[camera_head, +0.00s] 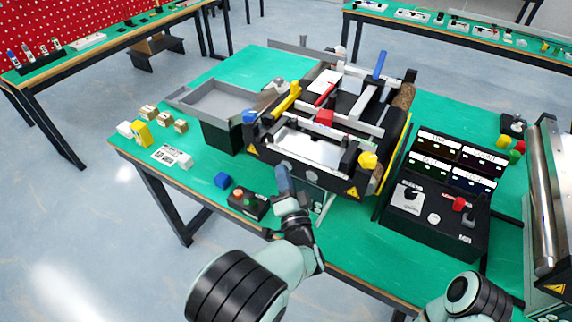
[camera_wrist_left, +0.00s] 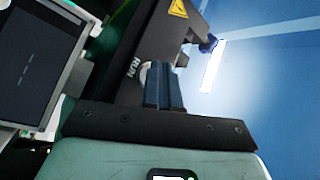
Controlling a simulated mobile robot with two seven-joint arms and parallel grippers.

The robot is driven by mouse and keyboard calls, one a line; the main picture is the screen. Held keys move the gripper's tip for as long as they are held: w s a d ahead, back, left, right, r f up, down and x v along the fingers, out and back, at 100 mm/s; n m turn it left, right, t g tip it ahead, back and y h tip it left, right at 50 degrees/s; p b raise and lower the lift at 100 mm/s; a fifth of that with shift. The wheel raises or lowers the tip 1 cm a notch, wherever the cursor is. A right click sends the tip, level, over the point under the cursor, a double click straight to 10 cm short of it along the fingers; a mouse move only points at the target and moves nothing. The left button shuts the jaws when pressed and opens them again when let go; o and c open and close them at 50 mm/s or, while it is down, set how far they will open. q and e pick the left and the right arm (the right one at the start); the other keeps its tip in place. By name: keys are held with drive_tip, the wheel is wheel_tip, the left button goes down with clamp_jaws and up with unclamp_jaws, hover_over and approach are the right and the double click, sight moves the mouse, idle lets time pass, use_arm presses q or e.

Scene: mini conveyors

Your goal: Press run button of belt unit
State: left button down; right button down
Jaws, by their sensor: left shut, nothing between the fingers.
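The belt unit (camera_head: 300,170) stands in the middle of the green table, with a black front face and yellow warning triangles. My left gripper (camera_head: 284,178) is shut and empty, in front of the unit's lower front face. In the left wrist view, its closed fingers (camera_wrist_left: 163,85) point at a black panel of the unit (camera_wrist_left: 150,40) with a white RUN label (camera_wrist_left: 133,68). A pale round edge, perhaps the run button (camera_wrist_left: 144,72), shows beside the fingertips and is mostly hidden by them. Contact cannot be told. My right gripper is out of view.
A black control box (camera_head: 432,222) stands to the right. The wrist view shows a grey-framed screen (camera_wrist_left: 35,65).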

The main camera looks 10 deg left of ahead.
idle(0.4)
use_arm(q)
drive_tip(key=shift+s+a, duration=0.25)
drive_tip(key=shift+s, duration=0.45)
drive_tip(key=s, duration=0.1)
drive_tip(key=s+a, duration=0.1)
drive_tip(key=s, duration=0.2)
drive_tip(key=shift+s+a, duration=0.35)
idle(0.7)
